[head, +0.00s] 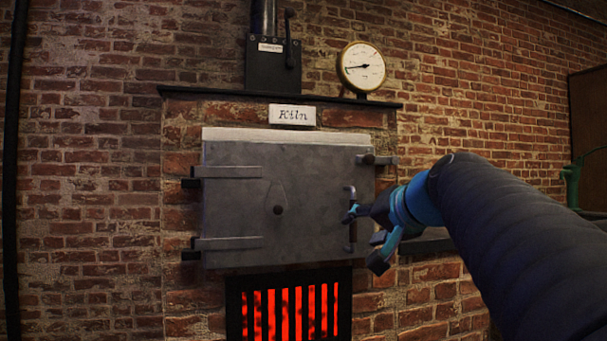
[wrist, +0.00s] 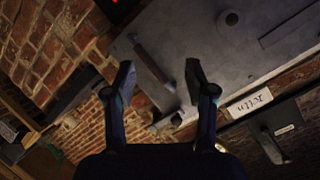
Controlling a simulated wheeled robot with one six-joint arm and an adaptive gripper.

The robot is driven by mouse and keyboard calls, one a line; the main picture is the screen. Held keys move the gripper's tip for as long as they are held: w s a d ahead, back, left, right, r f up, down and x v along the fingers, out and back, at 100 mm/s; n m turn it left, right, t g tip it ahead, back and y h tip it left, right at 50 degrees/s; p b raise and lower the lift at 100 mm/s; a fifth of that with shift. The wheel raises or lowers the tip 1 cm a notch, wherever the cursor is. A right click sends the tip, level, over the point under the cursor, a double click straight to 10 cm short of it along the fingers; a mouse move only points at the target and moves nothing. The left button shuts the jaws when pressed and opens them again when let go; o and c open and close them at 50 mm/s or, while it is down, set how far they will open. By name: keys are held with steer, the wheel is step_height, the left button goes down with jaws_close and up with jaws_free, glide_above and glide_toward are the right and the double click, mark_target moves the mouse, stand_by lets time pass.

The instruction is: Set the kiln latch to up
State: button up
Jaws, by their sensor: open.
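The kiln latch (head: 379,159) is a short dark metal bar at the upper right edge of the grey kiln door (head: 235,215). It lies about horizontal, its right end reaching past the door edge. What looks like the latch shows in the wrist view (wrist: 166,122), partly dim. My gripper (head: 366,237) is open and empty, below the latch near the upright door handle (head: 350,195). The wrist view shows both fingers (wrist: 160,72) spread, with the handle (wrist: 153,62) beyond the gap between them. I cannot tell whether a finger touches the handle. The door looks shut.
A glowing red grate (head: 290,310) lies under the door. Above are the Kiln sign (head: 292,115), a round gauge (head: 362,67) and a dark damper lever (head: 289,38). A dark ledge (head: 430,241) is right of the door, behind my arm. Brick wall surrounds the kiln.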

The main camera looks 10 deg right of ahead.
mark_target(371, 160)
steer(key=w+d+r+m+t+b, duration=0.2)
steer(key=d+r+t, duration=0.2)
steer(key=d+r, duration=0.7)
steer(key=shift+h, duration=0.4)
steer(key=w+p, duration=0.1)
steer(key=w, duration=0.3)
steer(key=w+a+r+p, duration=0.1)
steer(key=w, duration=0.4)
steer(key=w+a+r+p, duration=0.1)
steer(key=w, duration=0.3)
steer(key=shift+w+a, duration=0.1)
steer(key=shift+w, duration=0.25)
jaws_close()
